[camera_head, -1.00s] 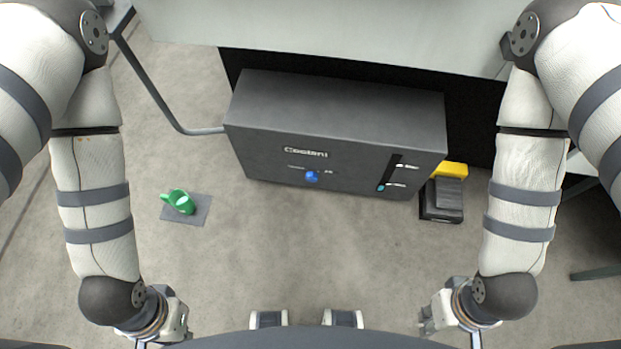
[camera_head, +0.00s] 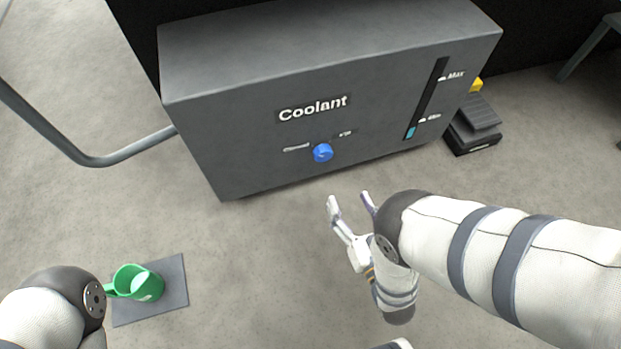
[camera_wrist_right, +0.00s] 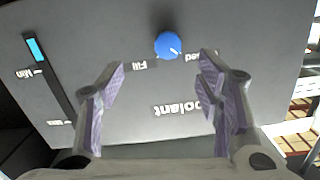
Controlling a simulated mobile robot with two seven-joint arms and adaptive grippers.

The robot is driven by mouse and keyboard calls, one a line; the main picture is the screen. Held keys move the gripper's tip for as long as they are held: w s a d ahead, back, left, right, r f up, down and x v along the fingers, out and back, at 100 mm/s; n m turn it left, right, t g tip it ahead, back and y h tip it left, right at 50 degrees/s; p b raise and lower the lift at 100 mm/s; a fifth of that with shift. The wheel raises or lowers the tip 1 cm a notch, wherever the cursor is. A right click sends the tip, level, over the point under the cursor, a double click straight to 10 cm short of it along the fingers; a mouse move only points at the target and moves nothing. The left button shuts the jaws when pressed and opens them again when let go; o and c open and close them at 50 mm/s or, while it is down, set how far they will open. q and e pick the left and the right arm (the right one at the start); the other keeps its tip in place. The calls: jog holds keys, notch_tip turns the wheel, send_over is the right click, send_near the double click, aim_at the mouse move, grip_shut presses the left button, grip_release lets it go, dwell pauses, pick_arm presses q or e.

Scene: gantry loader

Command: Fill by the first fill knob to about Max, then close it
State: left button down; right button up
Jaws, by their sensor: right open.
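The blue fill knob (camera_head: 322,152) is on the front of the dark grey Coolant tank (camera_head: 250,150), between a left label and a Fill label. In the right wrist view the knob (camera_wrist_right: 169,45) shows a white pointer mark toward the "Closed" side. The level gauge (camera_head: 426,98) has a short cyan column (camera_head: 411,132) at its bottom, near the Min mark and well below Max. My right gripper (camera_head: 349,199) is open and empty, below and in front of the knob, apart from it. In the wrist view its fingers (camera_wrist_right: 168,85) frame the tank front. The left gripper is out of view.
A green jug (camera_head: 138,284) stands on a grey mat (camera_head: 172,290) at lower left, near my left arm. A black pedal-like block (camera_head: 474,127) with a yellow part sits right of the tank. A grey pipe rail (camera_head: 110,160) reaches the tank's left side.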

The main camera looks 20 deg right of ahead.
aim_at(324, 157)
jog(key=shift+t, duration=0.4)
jog(key=w+b, duration=0.1)
jog(key=w, duration=0.3)
jog(key=w+a+b, duration=0.1)
jog(key=w+b, duration=0.1)
jog(key=w, duration=0.2)
jog(key=w+b, duration=0.2)
jog(key=w, duration=0.3)
jog(key=shift+a+r, duration=0.1)
jog(key=shift+a, duration=0.15)
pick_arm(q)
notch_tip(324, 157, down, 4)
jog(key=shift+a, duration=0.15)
pick_arm(e)
jog(key=shift+s, duration=0.1)
jog(key=c, duration=1.2)
